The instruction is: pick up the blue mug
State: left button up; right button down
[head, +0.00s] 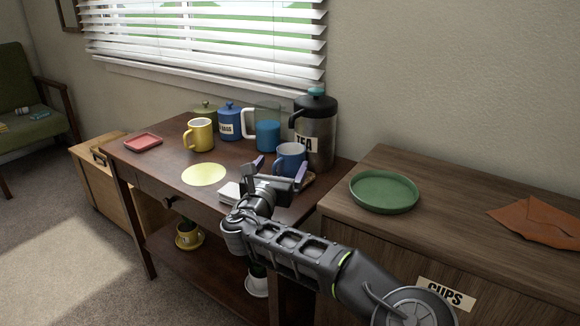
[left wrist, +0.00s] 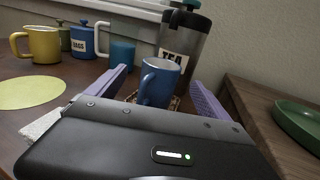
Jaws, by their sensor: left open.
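The blue mug (head: 291,157) stands upright near the right end of the dark wooden table, with its handle toward the left. My left gripper (head: 279,168) is open at the mug's near side, its purple fingers spread wide. In the left wrist view the blue mug (left wrist: 162,84) appears between the two fingers of the left gripper (left wrist: 158,78), with space on both sides. I see no clear contact. The mug's lower part is partly hidden by the gripper in both views. My right gripper is not in view.
A steel TEA canister (head: 318,135) stands close behind the mug. A blue-filled pitcher (head: 267,132), a BAGS jar (head: 229,122) and a yellow mug (head: 200,134) stand to the left. A cabinet with a green tray (head: 384,191) stands at the right. The table's front left is mostly clear.

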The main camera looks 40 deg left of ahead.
aim_at(288, 158)
pick_arm(q)
jog(key=shift+x, duration=1.3)
jog(key=shift+f+b, duration=0.1)
jog(key=shift+b, duration=0.2)
jog(key=shift+w+a, duration=0.1)
jog(key=shift+w, duration=0.25)
jog(key=b+x, duration=0.1)
jog(key=x, duration=0.2)
jog(key=shift+w+f, duration=0.15)
jog(key=shift+w, duration=0.15)
jog(key=shift+w+a, duration=0.1)
jog(key=shift+w, duration=0.35)
jog(key=shift+c, duration=0.3)
jog(key=c, duration=1.7)
